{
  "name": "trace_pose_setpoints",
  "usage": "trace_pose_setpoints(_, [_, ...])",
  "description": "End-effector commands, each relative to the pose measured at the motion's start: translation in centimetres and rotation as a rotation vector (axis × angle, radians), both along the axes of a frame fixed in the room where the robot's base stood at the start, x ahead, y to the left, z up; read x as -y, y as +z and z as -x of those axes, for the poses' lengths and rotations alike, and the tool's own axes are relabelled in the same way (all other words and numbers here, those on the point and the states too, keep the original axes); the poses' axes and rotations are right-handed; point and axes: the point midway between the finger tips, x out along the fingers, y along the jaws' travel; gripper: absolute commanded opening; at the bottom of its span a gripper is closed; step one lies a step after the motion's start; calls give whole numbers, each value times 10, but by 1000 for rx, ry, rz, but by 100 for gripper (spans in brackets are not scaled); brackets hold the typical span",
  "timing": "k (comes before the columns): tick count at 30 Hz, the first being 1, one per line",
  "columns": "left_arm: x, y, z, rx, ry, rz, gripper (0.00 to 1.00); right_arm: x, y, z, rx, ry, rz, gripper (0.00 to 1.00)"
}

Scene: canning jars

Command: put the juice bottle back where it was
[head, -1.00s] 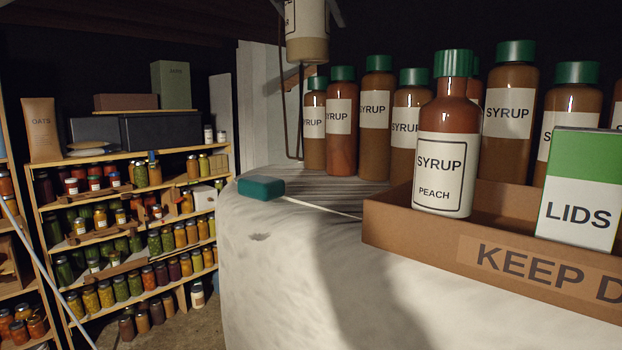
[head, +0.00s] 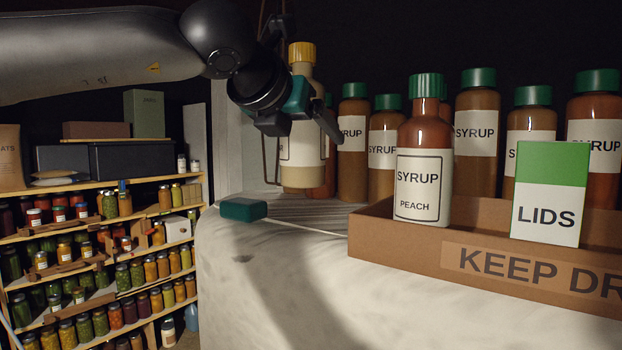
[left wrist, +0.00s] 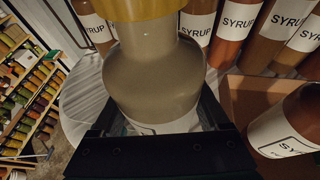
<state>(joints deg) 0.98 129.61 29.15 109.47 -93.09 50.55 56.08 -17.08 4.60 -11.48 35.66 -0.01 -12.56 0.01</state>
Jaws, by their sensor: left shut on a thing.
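The juice bottle (head: 301,160) has a yellow cap and a pale tan body with a white label, mostly turned away. My left gripper (head: 300,122) comes in from the upper left and is shut on it, holding it upright. In the left wrist view the bottle (left wrist: 155,75) fills the middle, between the dark fingers. Its base is over or near the grey ridged surface (head: 318,214), left of the syrup bottles; I cannot tell whether it touches. My right gripper is not in view.
Green-capped syrup bottles (head: 353,150) stand close behind and to the right. A cardboard tray (head: 390,243) holds a peach syrup bottle (head: 422,185) and a lids box (head: 548,205). A teal block (head: 243,209) lies at the left edge. Jar shelves (head: 100,245) stand beyond.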

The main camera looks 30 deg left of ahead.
Motion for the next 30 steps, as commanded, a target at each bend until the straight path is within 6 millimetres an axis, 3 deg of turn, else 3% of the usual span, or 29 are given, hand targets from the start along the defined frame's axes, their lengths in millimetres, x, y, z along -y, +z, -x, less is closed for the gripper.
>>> trace_pose_setpoints(15, [0,-57,0,2,-2,0,4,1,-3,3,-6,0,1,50])
trace_pose_setpoints(29, [0,-63,0,5,0,-1,4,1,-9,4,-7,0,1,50])
trace_pose_setpoints(30, [0,-63,0,2,0,-1,80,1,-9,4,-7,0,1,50])
